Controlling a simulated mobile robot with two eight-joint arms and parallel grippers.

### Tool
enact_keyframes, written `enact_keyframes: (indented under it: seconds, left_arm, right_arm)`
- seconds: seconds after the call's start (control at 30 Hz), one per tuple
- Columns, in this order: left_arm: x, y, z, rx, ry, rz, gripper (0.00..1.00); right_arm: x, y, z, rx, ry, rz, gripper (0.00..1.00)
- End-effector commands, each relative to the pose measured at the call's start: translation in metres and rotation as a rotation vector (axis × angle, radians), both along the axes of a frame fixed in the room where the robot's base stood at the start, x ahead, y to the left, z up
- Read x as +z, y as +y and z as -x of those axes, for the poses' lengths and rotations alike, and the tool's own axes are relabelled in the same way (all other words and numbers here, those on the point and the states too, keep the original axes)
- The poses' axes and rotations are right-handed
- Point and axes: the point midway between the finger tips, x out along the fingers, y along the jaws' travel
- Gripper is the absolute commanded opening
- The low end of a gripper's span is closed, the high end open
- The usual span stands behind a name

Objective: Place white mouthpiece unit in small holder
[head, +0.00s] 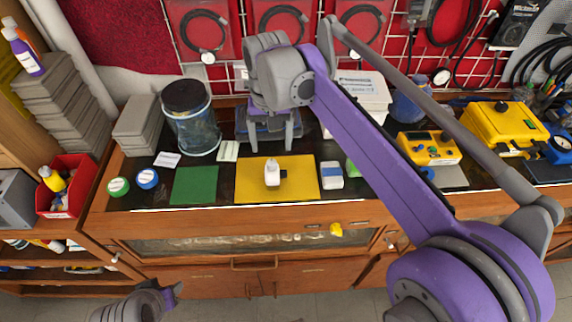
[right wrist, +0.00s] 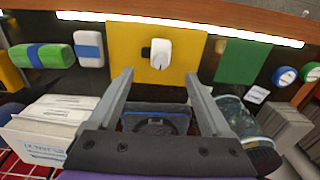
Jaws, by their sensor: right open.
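The white mouthpiece unit (head: 272,172) with a small black part on its side rests on a yellow mat (head: 305,184). In the right wrist view the unit (right wrist: 160,54) lies just beyond my fingertips. My right gripper (head: 269,145) is open and empty, its two fingers apart, above the bench behind the mat; it also shows in the right wrist view (right wrist: 158,76). A dark, blue-rimmed container (right wrist: 155,121) shows between and below the fingers; I cannot tell whether it is the small holder. My left gripper (head: 168,296) is only partly in view at the bottom left.
A green mat (head: 195,186) lies left of the yellow mat, and a white-and-blue block (head: 331,175) right of it. A black-lidded jar (head: 192,130) stands behind the green mat. A white box (head: 365,95) and yellow devices (head: 428,147) are at the right.

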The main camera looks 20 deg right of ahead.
Motion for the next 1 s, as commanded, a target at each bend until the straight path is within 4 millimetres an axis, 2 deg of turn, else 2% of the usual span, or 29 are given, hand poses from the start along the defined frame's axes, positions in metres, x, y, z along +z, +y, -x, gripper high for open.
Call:
enact_keyframes:
  seconds: [0.17, 0.43, 0.67, 1.0]
  left_arm:
    - [0.004, 0.000, -0.001, 0.000, -0.002, 0.000, 0.50]
    - [-0.002, 0.000, 0.001, 0.000, 0.001, 0.000, 0.50]
    - [-0.002, 0.000, 0.001, 0.000, 0.001, 0.000, 0.50]
    - [-0.003, 0.000, 0.001, 0.000, 0.002, 0.000, 0.50]
  right_arm:
    - [0.005, 0.003, -0.009, -0.012, 0.018, 0.002, 0.82]
    - [-0.036, 0.003, -0.009, -0.013, 0.019, 0.002, 0.82]
    - [-0.054, 0.004, -0.009, -0.013, 0.018, 0.002, 0.82]
    - [-0.098, 0.006, -0.009, -0.013, 0.018, 0.002, 0.82]
